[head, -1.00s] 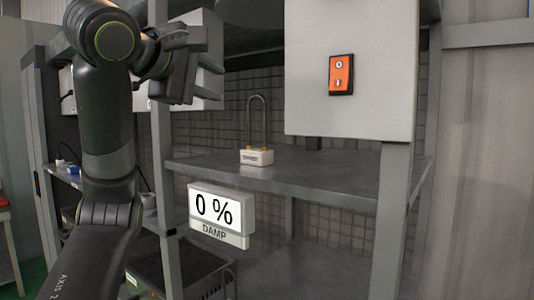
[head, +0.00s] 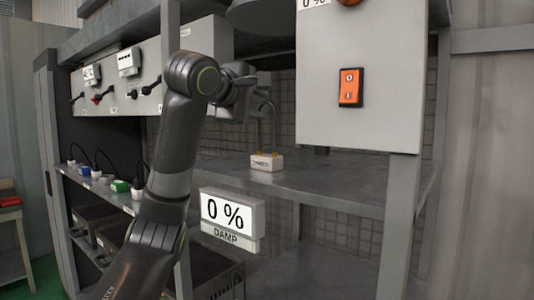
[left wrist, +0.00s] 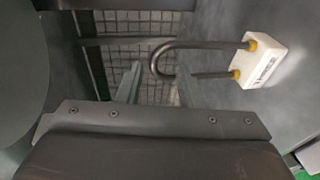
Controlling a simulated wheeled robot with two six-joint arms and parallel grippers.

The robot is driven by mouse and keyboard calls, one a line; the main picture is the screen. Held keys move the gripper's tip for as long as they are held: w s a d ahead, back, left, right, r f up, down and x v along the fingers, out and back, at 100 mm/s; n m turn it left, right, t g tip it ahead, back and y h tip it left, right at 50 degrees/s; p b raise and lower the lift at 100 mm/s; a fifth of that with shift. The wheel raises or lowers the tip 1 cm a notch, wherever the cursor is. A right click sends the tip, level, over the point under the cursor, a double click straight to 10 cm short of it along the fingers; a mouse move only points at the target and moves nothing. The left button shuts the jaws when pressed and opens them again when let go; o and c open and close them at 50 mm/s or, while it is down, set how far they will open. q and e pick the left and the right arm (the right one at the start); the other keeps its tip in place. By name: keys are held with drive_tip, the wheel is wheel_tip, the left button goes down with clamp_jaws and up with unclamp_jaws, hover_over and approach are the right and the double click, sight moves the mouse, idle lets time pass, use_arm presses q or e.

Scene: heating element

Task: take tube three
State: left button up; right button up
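A U-shaped metal tube (head: 272,118) with a white labelled base (head: 266,162) and brass-coloured fittings stands upright on the grey shelf (head: 330,183). I cannot read its label. My left gripper (head: 266,92) is at the height of the tube's upper bend and partly hides it. In the left wrist view, the gripper (left wrist: 159,70) is open, with its fingers apart. The tube's bend (left wrist: 158,62) shows between and beyond the fingers; I cannot tell whether they touch it. The base also shows there (left wrist: 260,60). My right gripper is not in view.
A grey box with an orange switch (head: 351,88) hangs right of the tube. A "0 % DAMP" display (head: 232,212) is at the shelf's front edge. A control panel (head: 115,85) with knobs is at left, above several small plugs with cables, one green (head: 120,186).

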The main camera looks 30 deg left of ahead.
sight(266, 104)
use_arm(q)
drive_tip(key=p+x, duration=0.1)
drive_tip(key=x, duration=0.2)
drive_tip(key=p+x, duration=0.1)
drive_tip(key=shift+w+d+p, duration=0.3)
drive_tip(key=shift+w, duration=0.15)
drive_tip(key=shift+c, duration=0.2)
drive_tip(key=shift+r, duration=0.1)
clamp_jaws()
